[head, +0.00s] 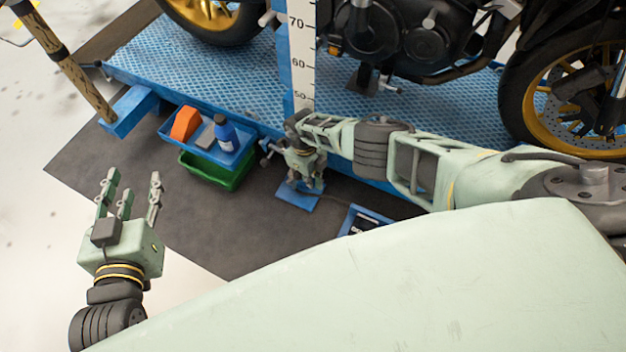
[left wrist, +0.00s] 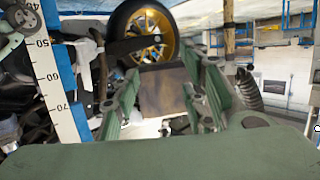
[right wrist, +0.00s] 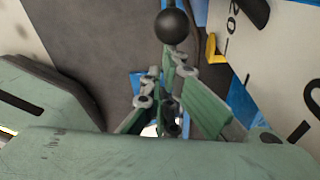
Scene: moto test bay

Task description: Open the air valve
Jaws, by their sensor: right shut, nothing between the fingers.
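A black ball knob (right wrist: 171,26) shows in the right wrist view, just beyond my right gripper's fingertips; I cannot tell whether they touch it. It may be the air valve's handle; no valve body is clearly visible. My right gripper (head: 306,178) is shut and empty, pointing down beside the blue lift's edge. Its fingers also show in the right wrist view (right wrist: 165,88). In the head view the gripper and arm hide what lies behind them. My left gripper (head: 130,188) is open and empty, fingers spread, over the floor at the left, far from the knob.
The blue motorcycle lift (head: 220,75) carries a motorcycle (head: 410,35). A white height scale (head: 302,55) stands close to my right gripper. A blue tray (head: 205,150) with a bottle and an orange item sits above a green bin (head: 228,182). A dark mat (head: 190,215) is mostly clear.

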